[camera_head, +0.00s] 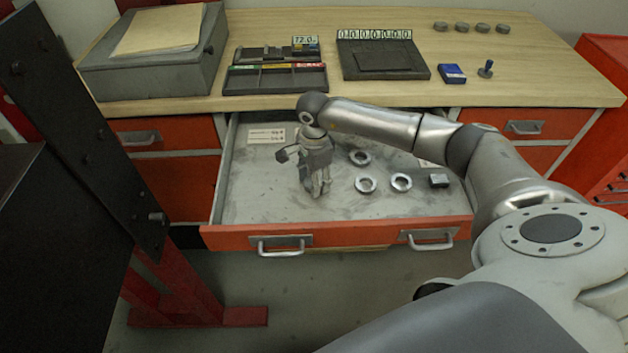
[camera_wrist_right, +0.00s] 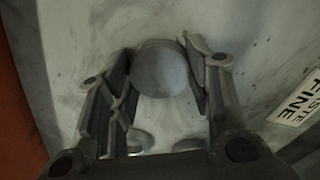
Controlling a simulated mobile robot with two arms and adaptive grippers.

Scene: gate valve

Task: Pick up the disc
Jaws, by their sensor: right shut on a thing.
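A round, flat grey disc (camera_wrist_right: 160,68) sits between the fingertips of my right gripper (camera_wrist_right: 160,85) in the right wrist view, with a finger against each side. In the head view, my right gripper (camera_head: 317,188) points down into the open drawer, left of its middle. The disc cannot be made out there behind the fingers. Whether the disc rests on the drawer floor or is just above it, I cannot tell. My left gripper is not in view.
The open drawer (camera_head: 260,205) also holds three metal rings (camera_head: 366,184) and a small dark block (camera_head: 438,180). A label (camera_wrist_right: 297,98) lies on its floor. The worktop above carries a grey box (camera_head: 150,75), trays and several small discs (camera_head: 461,27). A black panel (camera_head: 85,130) stands left.

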